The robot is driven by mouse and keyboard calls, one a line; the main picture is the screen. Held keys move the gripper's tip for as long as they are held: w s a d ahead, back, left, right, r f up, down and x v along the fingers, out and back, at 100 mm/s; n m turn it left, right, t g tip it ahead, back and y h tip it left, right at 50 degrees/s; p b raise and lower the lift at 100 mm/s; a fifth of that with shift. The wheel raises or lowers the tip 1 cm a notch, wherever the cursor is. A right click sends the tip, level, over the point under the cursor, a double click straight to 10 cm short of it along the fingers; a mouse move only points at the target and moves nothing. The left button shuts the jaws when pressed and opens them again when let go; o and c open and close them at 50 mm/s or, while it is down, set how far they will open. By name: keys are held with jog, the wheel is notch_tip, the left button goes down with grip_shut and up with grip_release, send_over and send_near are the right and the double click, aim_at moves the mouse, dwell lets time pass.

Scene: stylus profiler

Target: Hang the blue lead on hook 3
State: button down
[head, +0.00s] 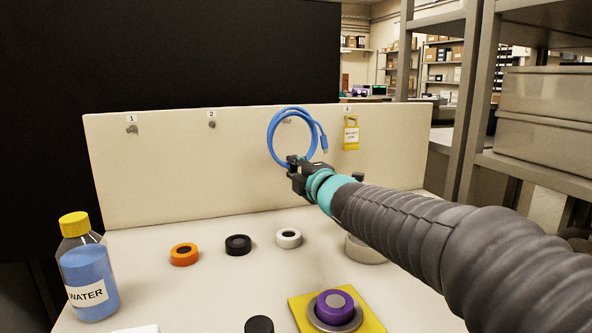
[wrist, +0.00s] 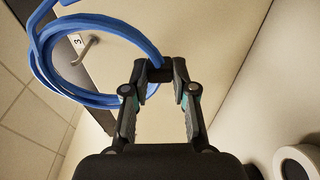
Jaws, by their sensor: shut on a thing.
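The blue lead (head: 271,141) is a coil with a loose plug end hanging at its right, in front of the upright cream panel. My gripper (head: 297,163) is shut on the bottom of the coil and holds it up; the coil also shows in the wrist view (wrist: 110,100), beyond the fingertips (wrist: 160,72). Hook 3 (wrist: 87,48) shows through the coil's opening in the wrist view, beside its number 3. In the head view hook 3 (head: 287,121) also shows inside the ring. I cannot tell whether the coil is around the hook or still in front of it.
Hooks 1 (head: 132,130) and 2 (head: 212,125) are bare. A yellow tag (head: 350,135) hangs at hook 4, right of the coil. Below stand a water bottle (head: 88,280), several tape rolls and a purple-topped piece (head: 335,308) on a yellow mat.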

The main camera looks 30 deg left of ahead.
jog(key=shift+a, duration=0.1)
jog(key=shift+w+p+x, duration=0.15)
jog(key=shift+p+x, duration=0.15)
jog(key=shift+x, duration=0.65)
jog(key=shift+w+p+x, duration=0.15)
jog(key=shift+p+x, duration=0.15)
jog(key=shift+x, duration=0.65)
jog(key=shift+f+b, duration=0.45)
jog(key=shift+b, duration=0.05)
jog(key=c, duration=0.9)
grip_release()
jog(key=shift+c, duration=0.2)
jog(key=shift+d, duration=0.25)
